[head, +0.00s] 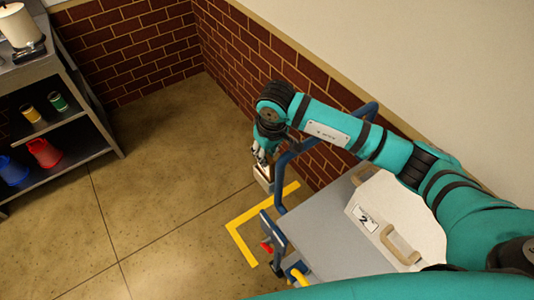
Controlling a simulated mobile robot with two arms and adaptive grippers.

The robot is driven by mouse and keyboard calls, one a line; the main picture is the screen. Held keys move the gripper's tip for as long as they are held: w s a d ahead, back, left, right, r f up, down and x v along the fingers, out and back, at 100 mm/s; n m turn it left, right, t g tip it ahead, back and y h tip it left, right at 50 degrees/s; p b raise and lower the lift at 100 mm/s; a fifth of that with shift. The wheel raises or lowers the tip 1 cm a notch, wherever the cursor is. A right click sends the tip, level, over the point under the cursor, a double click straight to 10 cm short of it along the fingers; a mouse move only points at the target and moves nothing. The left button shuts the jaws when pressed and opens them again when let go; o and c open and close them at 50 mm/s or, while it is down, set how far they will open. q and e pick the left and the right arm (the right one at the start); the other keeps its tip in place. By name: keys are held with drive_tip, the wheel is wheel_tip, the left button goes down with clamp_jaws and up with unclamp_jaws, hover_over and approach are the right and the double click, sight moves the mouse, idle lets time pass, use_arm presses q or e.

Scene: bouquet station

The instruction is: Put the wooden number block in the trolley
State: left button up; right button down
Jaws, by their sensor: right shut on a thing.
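My right gripper (262,158) points down and is shut on a small pale block with a brown edge, which I take to be the wooden number block (264,178). My fingers cover its top, and no number on it can be read. The trolley (318,236) is at the lower right, with a grey top and blue tube handle. In the picture the block hangs just left of the handle, outside the grey top. Its height above the floor is hard to tell. My left gripper is not in view.
A white box (408,215) with tan handles and a label reading 2 covers the trolley's right part. Yellow tape (238,240) marks the floor by the trolley. A brick wall (232,50) runs behind. Floor between is clear.

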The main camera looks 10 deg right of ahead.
drive_tip(key=shift+f, duration=0.95)
drive_tip(key=c, duration=1.2)
unclamp_jaws()
drive_tip(key=shift+r, duration=0.1)
drive_tip(key=shift+r, duration=0.3)
drive_tip(key=shift+s+d+r+b, duration=0.1)
drive_tip(key=shift+s+r+b, duration=0.4)
drive_tip(key=shift+r, duration=1.4)
drive_tip(key=shift+s+d+r+b, duration=0.15)
drive_tip(key=shift+r+b, duration=0.6)
drive_tip(key=shift+r, duration=1.2)
drive_tip(key=shift+s+d+r+b, duration=0.15)
drive_tip(key=shift+r+b, duration=0.5)
drive_tip(key=shift+r, duration=1.25)
